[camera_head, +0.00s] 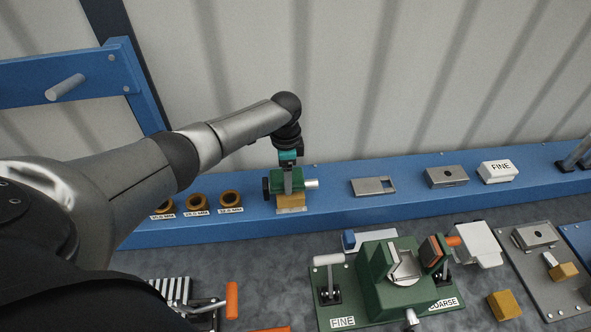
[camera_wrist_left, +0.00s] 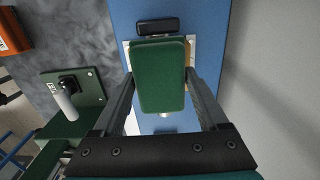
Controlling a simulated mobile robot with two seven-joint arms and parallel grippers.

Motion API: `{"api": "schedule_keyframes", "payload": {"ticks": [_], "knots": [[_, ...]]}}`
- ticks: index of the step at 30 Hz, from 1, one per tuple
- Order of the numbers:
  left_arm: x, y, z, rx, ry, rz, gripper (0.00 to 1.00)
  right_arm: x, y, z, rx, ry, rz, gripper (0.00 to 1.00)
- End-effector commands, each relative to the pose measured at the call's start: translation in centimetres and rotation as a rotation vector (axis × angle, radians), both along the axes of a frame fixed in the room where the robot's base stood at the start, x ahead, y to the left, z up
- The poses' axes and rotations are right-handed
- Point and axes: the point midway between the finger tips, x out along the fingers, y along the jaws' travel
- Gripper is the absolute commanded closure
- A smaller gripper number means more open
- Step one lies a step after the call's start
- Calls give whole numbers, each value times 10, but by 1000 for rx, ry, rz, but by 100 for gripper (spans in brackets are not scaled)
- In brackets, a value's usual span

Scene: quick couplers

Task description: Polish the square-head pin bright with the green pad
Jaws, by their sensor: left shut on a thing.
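My left gripper (camera_head: 289,176) reaches down to the blue ledge, its fingers on either side of a green block (camera_head: 277,184), likely the green pad. In the left wrist view my left gripper (camera_wrist_left: 160,78) is shut on this green block (camera_wrist_left: 158,90). A tan block (camera_head: 291,201) lies beneath it on a pale plate. A black knob (camera_head: 266,188) shows on its left and a bright silver cylinder (camera_head: 312,184) on its right. I cannot tell whether this cylinder is the square-head pin. My right gripper is not in view.
A green fixture (camera_head: 375,310) labelled FINE and COARSE stands in front, with a white-handled lever (camera_head: 328,260). A tan block (camera_head: 504,305) lies at right.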

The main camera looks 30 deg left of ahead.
Motion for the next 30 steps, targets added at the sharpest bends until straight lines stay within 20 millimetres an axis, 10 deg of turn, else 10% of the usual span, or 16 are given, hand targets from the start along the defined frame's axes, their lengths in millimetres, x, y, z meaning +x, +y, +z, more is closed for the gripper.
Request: {"api": "schedule_keyframes", "payload": {"ticks": [13,30], "knots": [[-5,7,3,0,-1,-1,68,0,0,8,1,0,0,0],[-4,6,56,-3,-5,-1,68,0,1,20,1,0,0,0]]}}
